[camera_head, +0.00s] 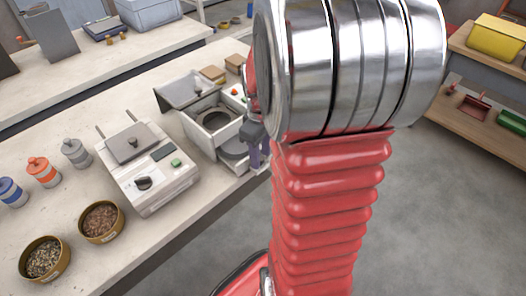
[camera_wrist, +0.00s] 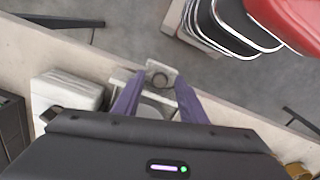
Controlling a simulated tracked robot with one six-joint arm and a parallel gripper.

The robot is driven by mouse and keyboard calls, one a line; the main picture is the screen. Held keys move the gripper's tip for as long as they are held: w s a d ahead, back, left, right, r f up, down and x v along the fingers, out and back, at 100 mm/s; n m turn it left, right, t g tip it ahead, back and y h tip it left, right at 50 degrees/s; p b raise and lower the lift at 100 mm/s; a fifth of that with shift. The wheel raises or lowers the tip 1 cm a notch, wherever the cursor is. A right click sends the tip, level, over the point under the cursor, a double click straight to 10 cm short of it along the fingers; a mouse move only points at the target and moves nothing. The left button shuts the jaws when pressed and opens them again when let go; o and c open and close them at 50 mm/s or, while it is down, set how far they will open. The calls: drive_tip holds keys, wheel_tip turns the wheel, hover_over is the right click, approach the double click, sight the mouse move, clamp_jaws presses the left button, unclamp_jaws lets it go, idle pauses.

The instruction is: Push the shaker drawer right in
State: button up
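The shaker (camera_head: 203,128) is a white box on the bench, with its grey lid raised and a round dark opening on top. Its drawer (camera_head: 237,165) stands out at the front, near the bench edge, holding a round grey pan. My gripper (camera_head: 258,158) is beside the drawer, partly hidden behind my arm. In the wrist view my gripper (camera_wrist: 160,88) has two purple fingers spread apart with nothing clamped between them. The light drawer front (camera_wrist: 157,68) with a dark ring shows between and beyond the fingertips. Whether a finger touches the drawer I cannot tell.
A white device (camera_head: 148,165) with a dial and green button stands left of the shaker. Two bowls of pellets (camera_head: 101,221) and several capped bottles (camera_head: 43,172) are further left. The floor (camera_head: 430,220) to the right is clear. A shelf with a yellow bin (camera_head: 496,37) is far right.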

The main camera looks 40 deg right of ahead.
clamp_jaws()
idle(0.4)
drive_tip(key=w, duration=0.9)
drive_tip(key=shift+w+a+r, duration=0.1)
drive_tip(key=shift+w, duration=0.05)
drive_tip(key=shift+o, duration=0.2)
unclamp_jaws()
drive_tip(key=shift+w+r, duration=0.1)
drive_tip(key=shift+r, duration=0.05)
